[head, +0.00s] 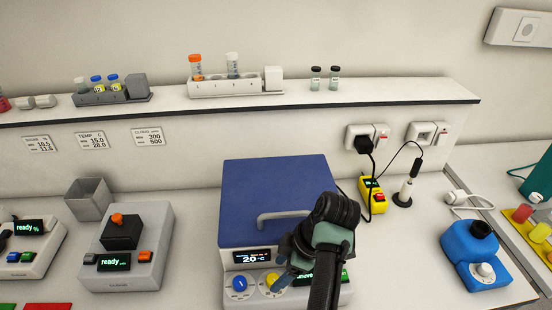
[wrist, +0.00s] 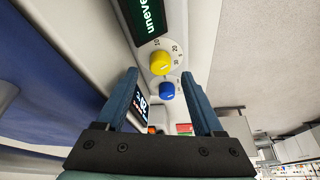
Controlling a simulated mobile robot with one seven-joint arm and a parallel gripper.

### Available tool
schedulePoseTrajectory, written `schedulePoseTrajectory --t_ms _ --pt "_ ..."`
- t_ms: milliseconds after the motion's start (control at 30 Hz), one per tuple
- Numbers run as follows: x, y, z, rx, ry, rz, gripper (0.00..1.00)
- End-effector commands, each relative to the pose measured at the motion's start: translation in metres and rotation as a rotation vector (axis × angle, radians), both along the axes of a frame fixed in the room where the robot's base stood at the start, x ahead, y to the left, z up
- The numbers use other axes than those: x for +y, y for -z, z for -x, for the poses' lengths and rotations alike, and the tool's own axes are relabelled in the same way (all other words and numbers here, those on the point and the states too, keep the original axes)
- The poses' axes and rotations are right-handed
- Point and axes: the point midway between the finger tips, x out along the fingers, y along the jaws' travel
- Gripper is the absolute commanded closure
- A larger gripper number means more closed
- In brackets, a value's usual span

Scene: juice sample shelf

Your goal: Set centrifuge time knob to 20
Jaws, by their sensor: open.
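The centrifuge (head: 277,196) has a blue lid with a grey handle and a pale front panel. On the panel are a blue knob (head: 240,284) and a yellow knob (head: 271,279), below a small display (head: 252,257) reading 20 °C. In the wrist view, the yellow knob (wrist: 160,62) has a printed number scale around it, including 10, 20 and 30. The blue knob (wrist: 167,90) is just beyond it. My gripper (wrist: 160,74) is open, its fingers either side of the knobs in that view, with nothing held. In the head view my gripper (head: 286,268) partly covers the panel right of the yellow knob.
A green-lettered display (wrist: 150,18) beginning "uneve" is beside the yellow knob. A grey device (head: 127,250) stands left of the centrifuge. A yellow power box (head: 371,192) and a blue device (head: 474,252) stand right. The wall shelf (head: 320,100) holds vials and racks.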

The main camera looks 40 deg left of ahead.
Motion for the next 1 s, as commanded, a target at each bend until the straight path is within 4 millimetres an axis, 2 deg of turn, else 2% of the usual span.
schedulePoseTrajectory --t_ms 167,233,400,567,1000 --pt "-0.013 -0.037 -0.011 -0.006 0.003 -0.002 0.31" --pt "-0.019 -0.058 -0.014 -0.006 0.003 0.000 0.31" --pt "-0.027 -0.082 -0.020 -0.003 0.003 0.001 0.31" --pt "-0.031 -0.090 -0.022 -0.002 0.001 0.001 0.31" --pt "-0.031 -0.090 -0.021 -0.001 0.000 0.001 0.31"
